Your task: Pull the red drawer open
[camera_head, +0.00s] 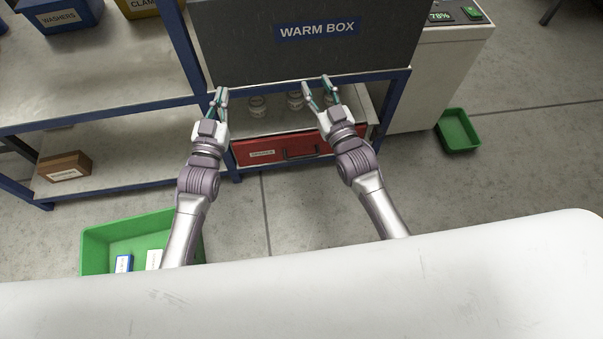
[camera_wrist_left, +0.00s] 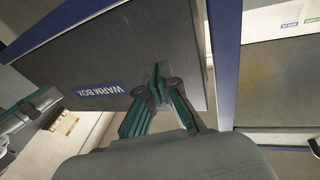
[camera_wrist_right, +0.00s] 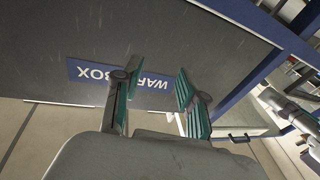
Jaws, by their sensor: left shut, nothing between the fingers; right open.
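The red drawer (camera_head: 275,147) sits low under the warm box in the head view and appears closed. Its front carries a pale label and a dark bar handle (camera_head: 302,154). My left gripper (camera_head: 220,94) is shut and empty, above and left of the drawer; its fingertips meet in the left wrist view (camera_wrist_left: 157,84). My right gripper (camera_head: 315,88) is open and empty, above the drawer's right part; its spread fingers show in the right wrist view (camera_wrist_right: 155,80). Neither gripper appears to touch the drawer or handle. My right arm covers part of the drawer's right side.
The grey warm box (camera_head: 305,52) stands above the drawer, with several jars (camera_head: 257,107) on the shelf between. Blue frame posts (camera_head: 181,50) border it. Green bins stand on the floor at lower left (camera_head: 97,243) and right (camera_head: 457,132). Floor before the drawer is clear.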

